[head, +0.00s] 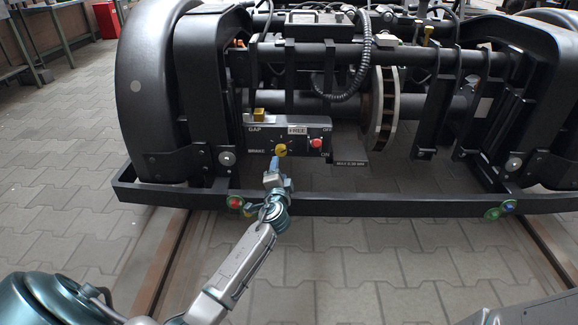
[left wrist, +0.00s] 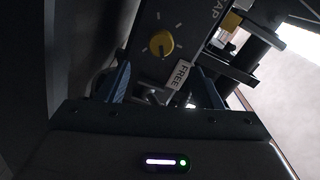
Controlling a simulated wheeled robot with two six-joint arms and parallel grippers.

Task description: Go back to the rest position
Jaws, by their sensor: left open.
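My left gripper (head: 276,166) reaches in low in front of the bogie's control box (head: 262,137). Its fingertips sit just below the yellow knob (head: 281,149) in the head view; I cannot tell whether they touch the box. In the left wrist view the two blue fingers stand apart (left wrist: 165,88) with nothing visible held between them. The yellow knob (left wrist: 161,43) shows beyond them, with tick marks around it and a FREE label (left wrist: 180,75) beside it. My right gripper is not in view.
A red knob (head: 316,143) is on the box's right side. A black frame bar (head: 370,206) with coloured round fittings runs across in front, beneath my left wrist. A brake disc (head: 384,105) stands right of the box. Paved floor (head: 330,270) between rails is open in front.

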